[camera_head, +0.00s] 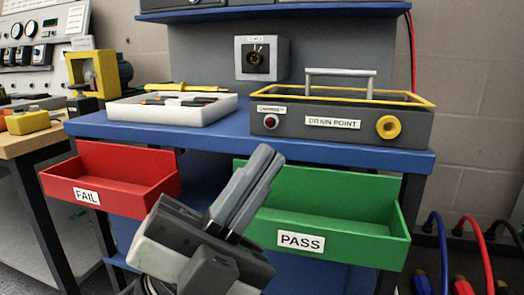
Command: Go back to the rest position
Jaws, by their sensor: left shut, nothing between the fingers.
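My left gripper (267,163) shows in the lower middle of the head view, its fingers pointing up and slightly right. Its two fingers are together with nothing between them. It is in front of the blue workbench (225,135) and covers the left end of the green PASS bin. My right gripper does not show.
The red FAIL bin (110,195) and green PASS bin (335,233) hang at the bench front. On top are a white tray (125,112) and a grey DRAIN POINT box (350,123). Cables (487,255) stand at lower right. A wooden-topped table (25,143) is at left.

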